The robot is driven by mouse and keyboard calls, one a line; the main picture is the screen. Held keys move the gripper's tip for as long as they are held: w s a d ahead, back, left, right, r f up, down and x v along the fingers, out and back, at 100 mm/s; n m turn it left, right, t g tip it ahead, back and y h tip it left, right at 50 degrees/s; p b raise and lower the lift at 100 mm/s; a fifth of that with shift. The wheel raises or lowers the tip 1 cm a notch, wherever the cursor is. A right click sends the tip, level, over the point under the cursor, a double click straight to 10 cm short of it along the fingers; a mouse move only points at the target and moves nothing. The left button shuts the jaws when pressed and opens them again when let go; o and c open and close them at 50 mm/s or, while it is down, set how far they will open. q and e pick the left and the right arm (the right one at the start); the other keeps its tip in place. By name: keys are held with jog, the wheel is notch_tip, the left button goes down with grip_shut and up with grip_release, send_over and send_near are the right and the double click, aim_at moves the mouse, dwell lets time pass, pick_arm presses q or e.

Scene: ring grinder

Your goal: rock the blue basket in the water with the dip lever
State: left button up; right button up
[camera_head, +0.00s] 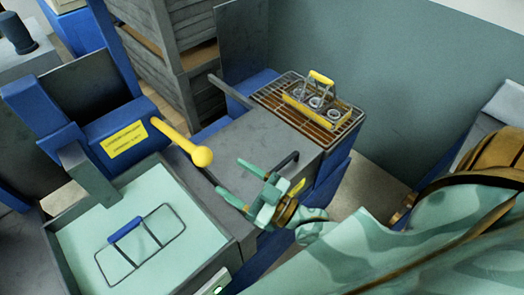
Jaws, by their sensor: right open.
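The wire basket with the blue handle (124,230) sits in the pale green water of the grey tank (215,258) at lower left. Its thin frame shows through the water. The dip lever, a yellow rod with a ball knob (202,156), sticks out from a blue housing (105,135) above the tank. My right gripper (233,180) is open and empty, just below and to the right of the knob. Its fingers point left and look apart from the knob. My left gripper is out of view.
A yellow-handled basket (312,95) with several rings stands on a brown slatted rack (268,93) at upper right. Grey crates (180,45) stand behind.

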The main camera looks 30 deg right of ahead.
jog(key=v, duration=0.6)
jog(key=shift+s, duration=0.3)
jog(key=shift+d+f, duration=0.1)
